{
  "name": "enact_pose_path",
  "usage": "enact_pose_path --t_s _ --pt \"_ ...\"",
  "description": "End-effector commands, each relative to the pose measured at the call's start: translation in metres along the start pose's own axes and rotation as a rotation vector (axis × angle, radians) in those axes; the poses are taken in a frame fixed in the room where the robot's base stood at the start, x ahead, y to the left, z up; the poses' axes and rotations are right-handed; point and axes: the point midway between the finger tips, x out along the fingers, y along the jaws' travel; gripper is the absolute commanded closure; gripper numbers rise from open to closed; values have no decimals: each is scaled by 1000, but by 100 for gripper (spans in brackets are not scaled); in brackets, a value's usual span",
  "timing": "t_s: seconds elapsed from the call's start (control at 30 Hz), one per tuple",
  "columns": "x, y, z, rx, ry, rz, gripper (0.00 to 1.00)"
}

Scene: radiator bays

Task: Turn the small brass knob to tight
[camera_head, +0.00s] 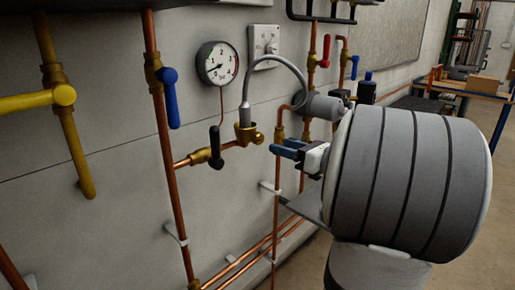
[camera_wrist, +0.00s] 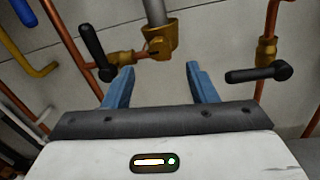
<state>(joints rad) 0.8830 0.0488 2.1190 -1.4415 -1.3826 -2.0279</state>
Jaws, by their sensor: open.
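The small brass knob (camera_head: 258,138) sits on the right side of a brass cup-shaped fitting (camera_head: 245,132) on the wall pipework. In the wrist view the fitting (camera_wrist: 161,40) is at top centre, and the knob (camera_wrist: 155,46) seems to face me on it, though its edges are hard to make out. My gripper (camera_head: 280,147) is open, with blue fingers pointing at the fitting from the right. In the wrist view the fingertips of my gripper (camera_wrist: 160,67) are spread below the fitting, with nothing between them. They look apart from the knob.
A black lever handle (camera_head: 216,148) hangs left of the fitting. Another black lever (camera_wrist: 258,73) lies near my right finger in the wrist view. A grey hose (camera_head: 272,60) arches above the fitting. A pressure gauge (camera_head: 217,64) and a blue lever (camera_head: 170,97) are further left.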

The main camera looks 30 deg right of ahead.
Motion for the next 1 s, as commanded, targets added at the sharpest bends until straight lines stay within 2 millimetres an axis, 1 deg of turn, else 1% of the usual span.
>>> enact_pose_path --t_s 0.3,0.43,0.6,0.8,0.87,1.0 --pt "51 1 1 2 0 3 48" --pt "65 0 1 3 0 1 48" --pt "71 0 1 3 -1 -2 48" --pt "71 0 1 3 -1 -3 48" --pt "71 0 1 4 -1 -3 52" --pt "71 0 1 4 -1 -4 64"
